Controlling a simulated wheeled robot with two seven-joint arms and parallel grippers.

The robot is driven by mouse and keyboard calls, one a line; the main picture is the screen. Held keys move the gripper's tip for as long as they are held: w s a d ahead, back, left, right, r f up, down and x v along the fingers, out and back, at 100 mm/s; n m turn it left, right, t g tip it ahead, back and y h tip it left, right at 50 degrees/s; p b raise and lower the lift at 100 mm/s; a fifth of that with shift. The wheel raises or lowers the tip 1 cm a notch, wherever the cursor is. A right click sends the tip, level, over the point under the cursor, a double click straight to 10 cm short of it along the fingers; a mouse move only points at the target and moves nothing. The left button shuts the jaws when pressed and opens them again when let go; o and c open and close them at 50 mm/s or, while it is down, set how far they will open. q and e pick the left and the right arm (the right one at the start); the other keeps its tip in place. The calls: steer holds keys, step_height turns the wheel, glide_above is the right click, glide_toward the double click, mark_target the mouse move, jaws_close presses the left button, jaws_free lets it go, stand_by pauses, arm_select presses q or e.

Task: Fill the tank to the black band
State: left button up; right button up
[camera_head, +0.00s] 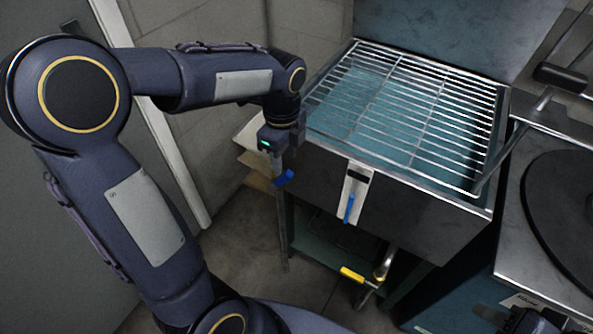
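The steel tank (410,205) stands right of centre, with a wire rack (410,105) over bluish water or a blue-tinted interior (345,115); I cannot tell the level exactly. On its front is a pale gauge plate (353,190) with a black band (357,177) and a blue strip (349,208) lower down. A blue lever (284,179) sits by an upright pipe at the tank's left front. My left gripper (281,158) is just above this lever; its fingers are too dark to tell open from shut.
A yellow-handled valve (352,274) with a brass fitting is low beneath the tank. A press with a round dark plate (568,205) stands close on the right. A wall and a pale post (175,160) are behind my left arm. Floor shows below the tank's left side.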

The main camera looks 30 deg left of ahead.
mark_target(285, 172)
arm_select(q)
steer(key=shift+d+f, duration=0.1)
steer(key=shift+f, duration=0.2)
step_height(285, 172, down, 7)
steer(key=shift+b, duration=0.8)
steer(key=shift+c, duration=0.3)
jaws_close()
